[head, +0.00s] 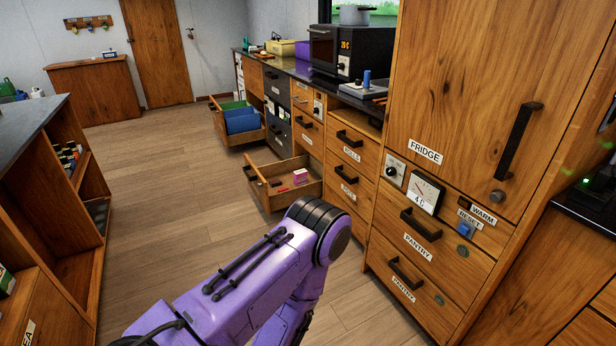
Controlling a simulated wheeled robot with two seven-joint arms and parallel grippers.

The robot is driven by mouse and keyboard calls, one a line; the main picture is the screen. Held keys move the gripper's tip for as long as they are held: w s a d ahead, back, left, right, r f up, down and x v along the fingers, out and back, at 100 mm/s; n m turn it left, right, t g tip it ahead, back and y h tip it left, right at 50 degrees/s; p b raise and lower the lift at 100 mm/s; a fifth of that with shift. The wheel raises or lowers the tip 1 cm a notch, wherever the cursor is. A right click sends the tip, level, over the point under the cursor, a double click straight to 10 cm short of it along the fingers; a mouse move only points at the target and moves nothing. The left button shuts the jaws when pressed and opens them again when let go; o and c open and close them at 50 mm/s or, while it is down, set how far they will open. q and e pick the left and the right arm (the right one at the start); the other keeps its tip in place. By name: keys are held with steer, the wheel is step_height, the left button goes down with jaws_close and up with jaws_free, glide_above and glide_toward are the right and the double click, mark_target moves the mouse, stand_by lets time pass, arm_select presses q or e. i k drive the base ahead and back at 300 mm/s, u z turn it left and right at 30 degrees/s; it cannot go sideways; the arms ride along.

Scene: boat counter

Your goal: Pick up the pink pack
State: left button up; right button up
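A small pink pack (300,176) lies in an open lower drawer (262,189) of the counter, near the drawer's right side. A small red item (276,183) lies to its left in the same drawer. One of my purple arms reaches up from the bottom of the head view, its bent joint in front of and below the drawer. The arm folds back down out of the picture. Neither gripper shows, so I cannot see what they hold.
Another open drawer (217,122) with blue and green contents stands farther back. The tall fridge cabinet (458,90) with pantry drawers rises at the right. An open shelf unit (60,215) stands at the left. The wooden floor (165,190) between them is clear.

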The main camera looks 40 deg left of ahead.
mark_target(299, 176)
steer(key=u, duration=1.9)
steer(key=i, duration=3.9)
steer(key=z, duration=1.95)
